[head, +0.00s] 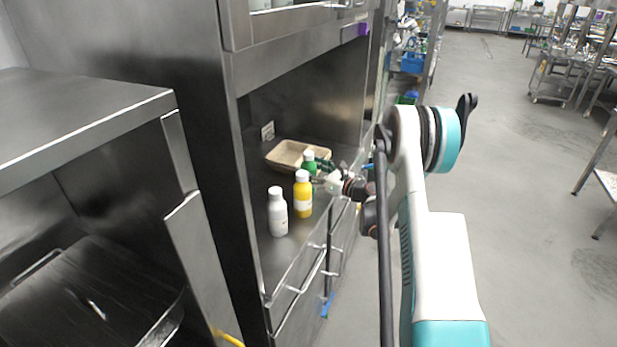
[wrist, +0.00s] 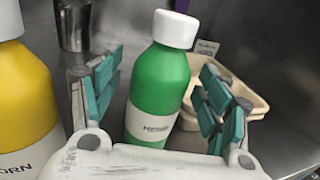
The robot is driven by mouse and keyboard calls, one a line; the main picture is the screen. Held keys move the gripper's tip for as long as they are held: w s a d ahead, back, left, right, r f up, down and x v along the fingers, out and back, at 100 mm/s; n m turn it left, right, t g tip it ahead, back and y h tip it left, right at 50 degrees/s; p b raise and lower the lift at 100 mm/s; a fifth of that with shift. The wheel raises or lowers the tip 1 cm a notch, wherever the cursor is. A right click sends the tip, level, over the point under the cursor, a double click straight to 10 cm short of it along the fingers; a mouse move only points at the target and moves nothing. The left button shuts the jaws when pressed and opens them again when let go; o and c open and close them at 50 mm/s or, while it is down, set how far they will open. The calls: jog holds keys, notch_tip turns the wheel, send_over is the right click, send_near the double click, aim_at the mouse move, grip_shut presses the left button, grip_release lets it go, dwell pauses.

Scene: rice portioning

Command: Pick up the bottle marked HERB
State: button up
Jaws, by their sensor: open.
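The green bottle (wrist: 158,92) has a white cap and a white label with small blurred print that looks like HERB. It stands upright on the steel counter, and in the head view the green bottle (head: 309,166) is partly hidden behind the yellow one. My gripper (wrist: 160,95) is open, with one teal-padded finger to each side of the green bottle in the wrist view; gaps show on both sides. Its palm hides the bottle's lower part. In the head view my gripper (head: 326,176) reaches in from the right at the bottle.
A yellow bottle (head: 303,196), its label partly read as "ORN", stands close to the left in the wrist view (wrist: 25,100). A white-grey bottle (head: 277,212) stands nearer the front. A beige tray (head: 285,155) lies behind. A metal cup (wrist: 73,25) stands at the back left.

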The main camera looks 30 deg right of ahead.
jog(key=shift+w+a, duration=0.1)
jog(key=shift+w, duration=0.15)
jog(key=c, duration=1.4)
